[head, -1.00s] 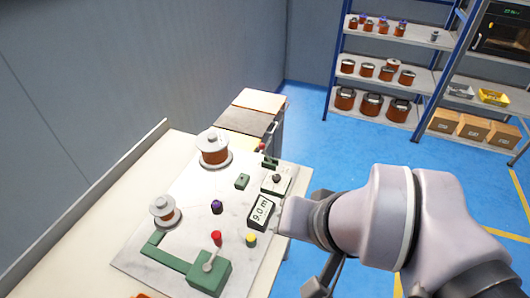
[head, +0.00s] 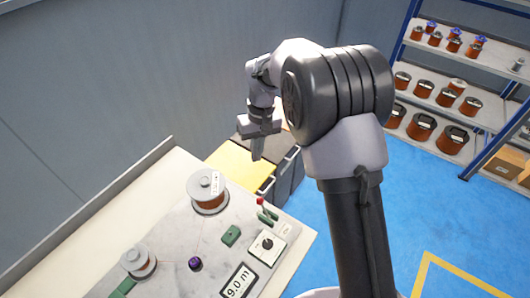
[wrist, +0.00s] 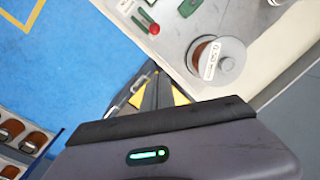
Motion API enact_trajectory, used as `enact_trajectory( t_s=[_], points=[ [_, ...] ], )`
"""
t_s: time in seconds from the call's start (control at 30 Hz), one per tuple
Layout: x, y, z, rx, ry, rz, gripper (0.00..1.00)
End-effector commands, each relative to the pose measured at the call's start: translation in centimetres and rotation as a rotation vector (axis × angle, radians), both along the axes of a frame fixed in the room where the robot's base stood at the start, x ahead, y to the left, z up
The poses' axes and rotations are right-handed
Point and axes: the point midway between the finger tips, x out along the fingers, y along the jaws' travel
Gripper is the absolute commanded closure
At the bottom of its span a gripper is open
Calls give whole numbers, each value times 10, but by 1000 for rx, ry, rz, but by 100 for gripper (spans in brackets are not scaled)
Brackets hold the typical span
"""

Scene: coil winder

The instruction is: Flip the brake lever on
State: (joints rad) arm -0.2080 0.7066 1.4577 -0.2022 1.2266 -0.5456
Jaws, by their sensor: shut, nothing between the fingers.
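The brake lever (head: 261,201), a thin lever with a red ball knob, stands on a green base near the back right corner of the winder's pale panel. It also shows in the wrist view (wrist: 154,29), near the top. My gripper (head: 257,157) is shut and empty, pointing down, above and behind the lever in the head view and apart from it. The fingertips are hard to make out in the wrist view, where the gripper's dark body fills the bottom.
A copper wire spool (head: 208,191) stands left of the lever, and a smaller spool (head: 137,260) lies nearer. A black dial (head: 267,244), a green block (head: 231,235), a purple knob (head: 195,264) and a 9.0 m display (head: 238,283) share the panel. Bins stand behind.

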Motion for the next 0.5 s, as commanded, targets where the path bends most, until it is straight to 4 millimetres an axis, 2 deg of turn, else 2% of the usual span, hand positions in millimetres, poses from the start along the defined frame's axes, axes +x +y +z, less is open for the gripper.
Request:
enact_trajectory(
  t_s=[0.37, 0.5],
  points=[
    [1, 1, -7, -1, 5, 7, 100],
    [-1, 3, -26, -2, 7, 6, 100]
  ],
)
